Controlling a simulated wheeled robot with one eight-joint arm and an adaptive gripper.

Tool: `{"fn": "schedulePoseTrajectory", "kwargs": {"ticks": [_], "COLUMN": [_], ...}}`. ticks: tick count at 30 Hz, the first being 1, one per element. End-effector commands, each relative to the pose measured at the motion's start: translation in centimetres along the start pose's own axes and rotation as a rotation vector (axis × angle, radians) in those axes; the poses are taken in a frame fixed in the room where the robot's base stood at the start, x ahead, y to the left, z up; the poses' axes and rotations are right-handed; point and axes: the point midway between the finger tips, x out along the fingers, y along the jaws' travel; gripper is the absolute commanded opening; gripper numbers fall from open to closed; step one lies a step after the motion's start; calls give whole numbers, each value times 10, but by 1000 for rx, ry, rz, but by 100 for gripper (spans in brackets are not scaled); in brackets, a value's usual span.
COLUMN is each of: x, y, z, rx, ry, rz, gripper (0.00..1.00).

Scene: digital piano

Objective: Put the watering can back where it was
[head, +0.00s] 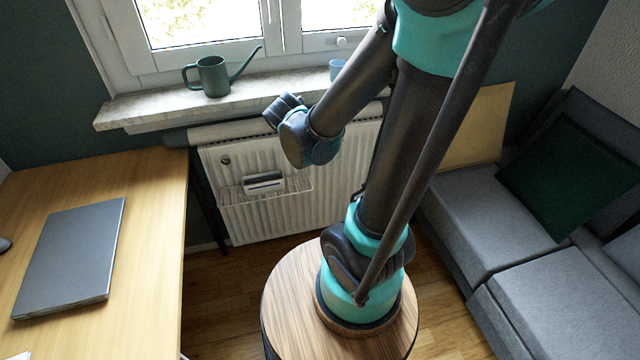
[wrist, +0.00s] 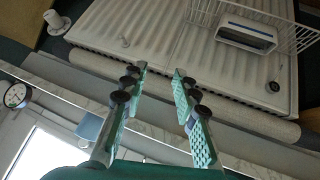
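The dark green watering can (head: 213,77) stands upright on the windowsill (head: 150,107) in the head view, with its long spout pointing up to the right. I cannot make it out in the wrist view. My gripper (head: 285,105) is to the right of the can and in front of the sill in the head view, mostly hidden by my wrist. In the wrist view my gripper (wrist: 160,70) has its two fingers apart with nothing between them.
A light blue cup (head: 337,70) stands on the sill, partly behind my arm. Below is a white radiator (head: 235,165) with a wire rack holding a white device (head: 263,182). A desk (head: 150,200) with a laptop (head: 72,255) is left; a grey sofa (head: 500,225) is right.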

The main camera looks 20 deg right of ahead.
Motion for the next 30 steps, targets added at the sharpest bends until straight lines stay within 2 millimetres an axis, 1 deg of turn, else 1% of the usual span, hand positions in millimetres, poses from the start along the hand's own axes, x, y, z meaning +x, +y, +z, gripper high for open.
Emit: {"fn": "schedulePoseTrajectory", "kwargs": {"ticks": [1, 2, 3, 6, 9, 10, 12, 15, 30], "x": [-4, -6, -11, -22, -33, -35, -39, -42, -42], "y": [16, 20, 25, 27, 24, 23, 20, 18, 18], "z": [27, 42, 61, 100, 125, 130, 138, 143, 143], "rx": [1, -6, -15, -34, -48, -51, -57, -62, -64], "ry": [-68, -106, -152, -234, -279, -286, -298, -304, -304], "rz": [-23, -47, -79, -168, -245, -264, -295, -316, -318], "gripper": [29, 29, 29, 29, 29, 29, 29, 29, 29]}}
